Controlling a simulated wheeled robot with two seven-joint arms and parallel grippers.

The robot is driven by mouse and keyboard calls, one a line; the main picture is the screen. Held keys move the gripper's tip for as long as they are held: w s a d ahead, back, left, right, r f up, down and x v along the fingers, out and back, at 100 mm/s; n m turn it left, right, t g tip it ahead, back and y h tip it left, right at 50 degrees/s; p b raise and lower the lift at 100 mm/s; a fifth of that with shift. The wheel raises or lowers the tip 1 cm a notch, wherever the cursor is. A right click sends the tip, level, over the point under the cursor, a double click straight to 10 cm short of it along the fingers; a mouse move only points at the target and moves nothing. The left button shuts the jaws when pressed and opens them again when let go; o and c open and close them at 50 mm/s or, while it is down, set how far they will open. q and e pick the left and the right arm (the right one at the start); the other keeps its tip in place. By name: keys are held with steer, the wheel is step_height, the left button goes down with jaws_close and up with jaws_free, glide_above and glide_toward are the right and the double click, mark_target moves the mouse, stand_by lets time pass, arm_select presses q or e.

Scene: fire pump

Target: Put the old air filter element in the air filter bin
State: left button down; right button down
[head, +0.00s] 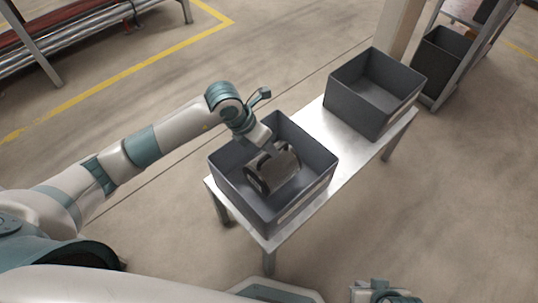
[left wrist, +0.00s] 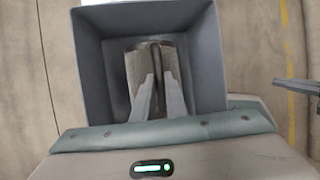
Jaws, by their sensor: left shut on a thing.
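The old air filter element (head: 262,177), a grey cylinder with dark ends, is inside the nearer grey bin (head: 238,203) on the metal table. It lies tilted, below the rim; I cannot tell whether it touches the floor of the bin. My left gripper (head: 268,150) reaches into this bin from above and is shut on the element. In the left wrist view, the two fingers (left wrist: 158,92) close over the middle of the element (left wrist: 135,66), between the bin walls (left wrist: 88,60). A part of my right arm (head: 385,292) shows at the bottom edge; its fingers cannot be made out.
A second, empty grey bin (head: 375,92) stands at the far end of the metal table (head: 327,150). The nearer bin has a pale label (head: 298,206), too small to read. A rack with a dark bin (head: 443,62) stands at the upper right.

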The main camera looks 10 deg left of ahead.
mark_target(269, 156)
arm_select(q)
steer(key=shift+f, duration=1.85)
steer(key=c, duration=1.8)
jaws_free()
steer(key=shift+f, duration=0.1)
steer(key=shift+o, duration=0.2)
steer(key=v, duration=1.2)
